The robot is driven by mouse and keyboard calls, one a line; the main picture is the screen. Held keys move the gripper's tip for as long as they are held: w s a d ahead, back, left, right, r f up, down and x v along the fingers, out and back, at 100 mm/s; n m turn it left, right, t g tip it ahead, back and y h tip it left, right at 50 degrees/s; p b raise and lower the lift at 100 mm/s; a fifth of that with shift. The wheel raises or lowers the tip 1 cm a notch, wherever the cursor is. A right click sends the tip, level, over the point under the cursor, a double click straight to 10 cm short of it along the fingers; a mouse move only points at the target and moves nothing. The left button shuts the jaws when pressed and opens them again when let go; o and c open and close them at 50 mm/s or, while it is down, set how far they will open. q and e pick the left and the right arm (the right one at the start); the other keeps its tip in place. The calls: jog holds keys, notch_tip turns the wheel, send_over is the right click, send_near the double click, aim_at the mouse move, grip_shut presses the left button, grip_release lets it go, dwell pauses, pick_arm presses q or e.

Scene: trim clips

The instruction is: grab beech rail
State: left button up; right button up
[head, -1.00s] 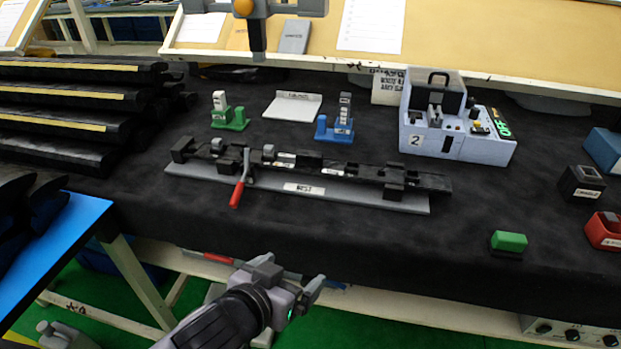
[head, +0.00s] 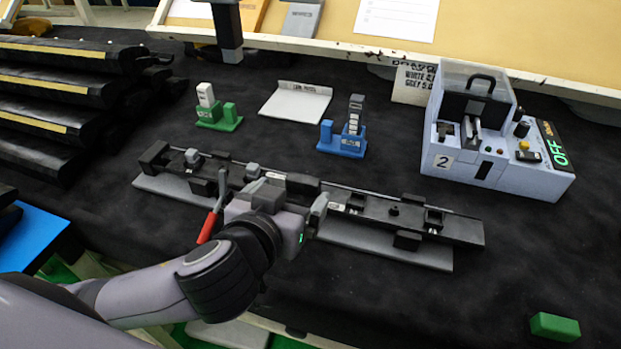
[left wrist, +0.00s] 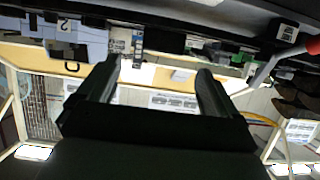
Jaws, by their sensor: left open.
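No plainly beech-coloured loose rail shows. A long dark rail (head: 385,205) with small blocks and clips lies along the grey nest base (head: 385,243) on the black bench. At the left, stacked dark pieces (head: 60,100) carry tan strips; I cannot tell whether these are beech rails. My left gripper (head: 287,196) is open over the front of the nest, its fingers spread near the dark rail's middle, hiding part of it. I cannot tell whether they touch it. The left wrist view shows both fingers (left wrist: 157,85) apart with nothing held between them. My right gripper is not in view.
A red-handled lever (head: 212,220) stands close left of my left gripper. Behind the nest are a green stand (head: 218,118), a blue stand (head: 343,142) and a white plate (head: 296,102). A box marked 2 (head: 510,170) is at right. A dark post (head: 228,30) hangs at the top.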

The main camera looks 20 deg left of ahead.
aim_at(304, 177)
pick_arm(q)
jog(key=shift+p+x, duration=0.35)
jog(key=shift+x, duration=2.8)
jog(key=shift+a, duration=0.15)
jog(key=c, duration=1.3)
jog(key=shift+r, duration=0.1)
jog(key=shift+c, duration=0.3)
